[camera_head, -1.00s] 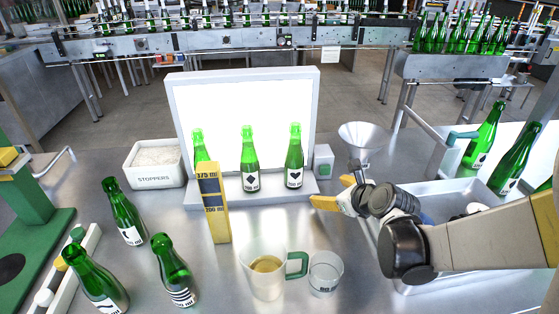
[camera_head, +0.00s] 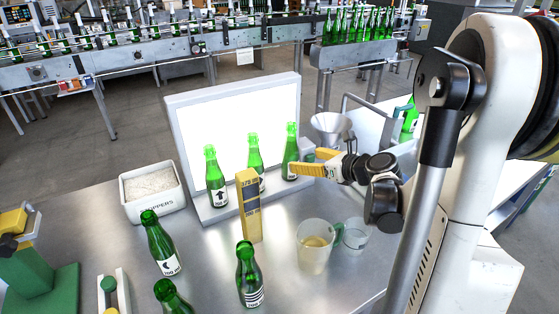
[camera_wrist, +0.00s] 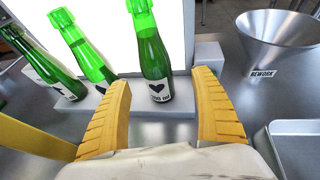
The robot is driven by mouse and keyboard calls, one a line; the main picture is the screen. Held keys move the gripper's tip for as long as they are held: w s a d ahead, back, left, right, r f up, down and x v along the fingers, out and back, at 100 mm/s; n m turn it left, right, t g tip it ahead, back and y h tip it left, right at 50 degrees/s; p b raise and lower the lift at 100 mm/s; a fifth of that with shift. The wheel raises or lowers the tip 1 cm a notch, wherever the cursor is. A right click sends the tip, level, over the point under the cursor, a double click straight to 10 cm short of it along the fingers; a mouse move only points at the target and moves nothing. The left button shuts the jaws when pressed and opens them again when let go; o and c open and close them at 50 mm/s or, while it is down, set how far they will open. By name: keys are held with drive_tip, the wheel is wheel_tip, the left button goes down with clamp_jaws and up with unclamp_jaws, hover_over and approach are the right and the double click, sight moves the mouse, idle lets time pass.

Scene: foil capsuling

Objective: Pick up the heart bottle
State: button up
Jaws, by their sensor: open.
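The heart bottle is green glass with a black heart on a white label. It stands upright at the right end of the row before the light panel, in the head view (camera_head: 291,150) and near the middle of the wrist view (camera_wrist: 152,58). My gripper (camera_head: 307,161) is open and empty, just right of the bottle in the head view. In the wrist view its yellow fingers (camera_wrist: 162,82) spread left and right of the bottle, which shows between them. Whether the bottle is between the tips or just beyond cannot be told. One finger partly covers its label in the head view.
Two similar bottles, a middle one (camera_head: 254,158) and a left one (camera_head: 215,178), share the row. A yellow gauge block (camera_head: 250,208) stands in front. A funnel (camera_head: 331,127) is at the right, a jug (camera_head: 314,246) and a beaker (camera_head: 356,238) nearer. The light panel (camera_head: 180,150) stands behind.

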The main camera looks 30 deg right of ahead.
sight(296, 159)
drive_tip(key=shift+x, duration=1)
drive_tip(key=b+x, duration=0.1)
drive_tip(key=x, duration=0.2)
drive_tip(key=b+x, duration=0.1)
drive_tip(key=x, duration=0.1)
drive_tip(key=shift+w+a+f+b, duration=0.1)
drive_tip(key=shift+a+f+b, duration=0.05)
drive_tip(key=shift+a+b, duration=0.25)
drive_tip(key=c, duration=1.5)
